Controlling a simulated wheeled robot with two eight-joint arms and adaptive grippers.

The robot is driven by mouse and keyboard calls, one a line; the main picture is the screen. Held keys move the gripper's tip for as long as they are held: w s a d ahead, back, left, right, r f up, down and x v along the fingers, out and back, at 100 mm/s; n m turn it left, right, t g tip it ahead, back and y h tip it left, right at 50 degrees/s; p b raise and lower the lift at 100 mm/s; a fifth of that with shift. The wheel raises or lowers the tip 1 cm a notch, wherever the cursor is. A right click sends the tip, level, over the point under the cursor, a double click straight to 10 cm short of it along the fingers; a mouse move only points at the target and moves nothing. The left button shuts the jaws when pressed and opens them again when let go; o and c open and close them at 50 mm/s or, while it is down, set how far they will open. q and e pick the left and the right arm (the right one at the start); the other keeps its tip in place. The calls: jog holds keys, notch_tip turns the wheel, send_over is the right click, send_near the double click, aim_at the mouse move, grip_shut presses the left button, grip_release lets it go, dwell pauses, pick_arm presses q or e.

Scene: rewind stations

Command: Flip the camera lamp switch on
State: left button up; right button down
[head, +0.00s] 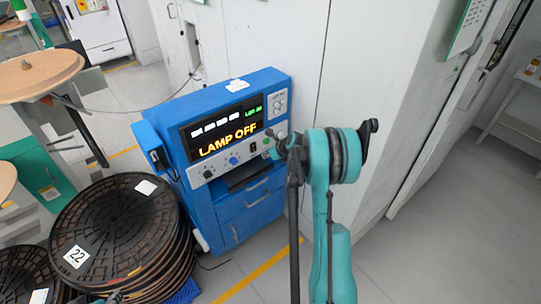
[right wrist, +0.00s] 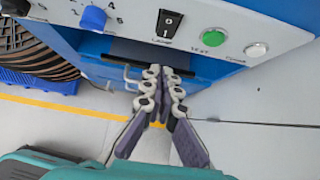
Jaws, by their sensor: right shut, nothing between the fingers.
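The blue console (head: 232,215) stands against the white cabinets in the head view. Its screen (head: 225,130) reads "LAMP OFF" in orange. My right gripper (right wrist: 163,72) is shut and empty. Its fingertips appear just below the switch in the wrist picture, and I cannot tell whether they touch the panel. In the head view its arm partly hides it.
A green button (right wrist: 214,37) and a white button (right wrist: 256,49) sit right of the switch. A blue knob (right wrist: 93,18) sits left of it. A drawer handle is below the panel. Stacked black reels (head: 115,230) stand left of the console. Floor at right is clear.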

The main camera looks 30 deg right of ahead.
aim_at(254, 148)
jog(key=shift+w+a+f+b, duration=0.1)
jog(key=shift+w+f+b, duration=0.3)
jog(key=shift+w, duration=0.7)
jog(key=shift+w+a+f+b, duration=0.1)
jog(key=shift+w+f+b, duration=0.1)
jog(key=shift+w+f, duration=0.65)
jog(key=shift+w+f+b, duration=0.3)
jog(key=shift+w, duration=1)
